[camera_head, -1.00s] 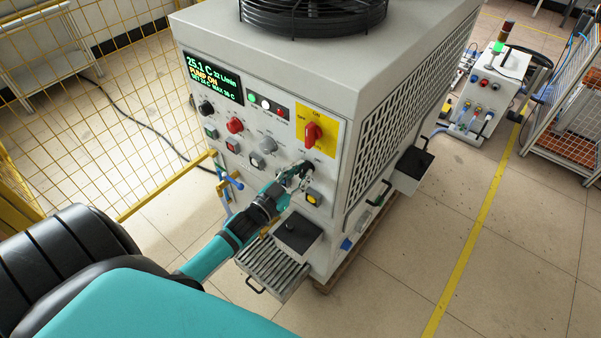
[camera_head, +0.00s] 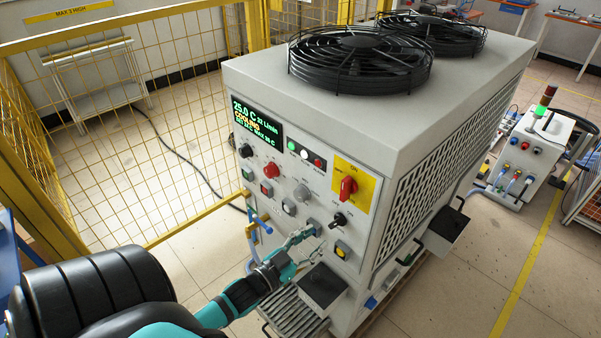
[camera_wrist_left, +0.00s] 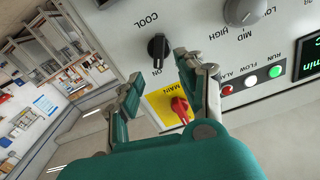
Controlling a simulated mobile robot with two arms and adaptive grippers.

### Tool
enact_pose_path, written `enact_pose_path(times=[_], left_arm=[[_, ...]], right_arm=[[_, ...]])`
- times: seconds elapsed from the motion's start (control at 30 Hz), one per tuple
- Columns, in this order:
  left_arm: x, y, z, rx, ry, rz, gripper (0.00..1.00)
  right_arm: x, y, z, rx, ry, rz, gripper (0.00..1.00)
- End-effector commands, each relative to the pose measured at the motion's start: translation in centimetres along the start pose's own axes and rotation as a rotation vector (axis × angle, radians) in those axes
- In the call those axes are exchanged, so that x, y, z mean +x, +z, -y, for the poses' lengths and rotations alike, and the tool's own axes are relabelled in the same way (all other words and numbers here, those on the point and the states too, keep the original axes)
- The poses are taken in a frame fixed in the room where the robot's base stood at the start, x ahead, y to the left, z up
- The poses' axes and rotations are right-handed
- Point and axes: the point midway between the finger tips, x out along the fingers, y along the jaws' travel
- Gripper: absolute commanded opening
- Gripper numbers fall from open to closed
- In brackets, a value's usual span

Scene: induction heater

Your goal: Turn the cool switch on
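The cool switch is a black rotary knob (camera_head: 338,219) low on the right of the chiller's front panel (camera_head: 318,190), below the red main switch (camera_head: 348,188). The display (camera_head: 257,120) reads 25.0 C and COOLING. My left gripper (camera_head: 311,231) is just below and left of the knob, apart from it. My right gripper is not in view.
A dark-topped box (camera_head: 321,285) juts out below the panel. A yellow mesh fence (camera_head: 150,80) stands at the left.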

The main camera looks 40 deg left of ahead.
Motion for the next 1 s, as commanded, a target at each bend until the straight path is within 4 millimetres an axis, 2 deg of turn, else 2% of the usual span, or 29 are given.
enact_pose_path(times=[0.03, 0.1, 0.23, 0.7, 1.0], left_arm=[[-1.2, 0.1, 0.0, 0.000, 0.000, 0.004, 0.38], [-2.3, 0.0, 0.0, 0.000, 0.000, 0.002, 0.38], [-3.9, 0.0, 0.0, 0.001, 0.000, 0.001, 0.38], [-4.8, 0.1, 0.0, 0.011, 0.001, -0.001, 0.38], [-9.1, 1.1, 0.0, 0.286, 0.008, -0.001, 0.38]], right_arm=[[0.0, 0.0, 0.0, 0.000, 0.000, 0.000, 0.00], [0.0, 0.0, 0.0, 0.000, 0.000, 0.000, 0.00], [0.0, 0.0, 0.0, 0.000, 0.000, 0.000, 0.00], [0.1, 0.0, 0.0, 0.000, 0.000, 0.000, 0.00], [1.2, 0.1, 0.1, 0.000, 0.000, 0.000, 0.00]])
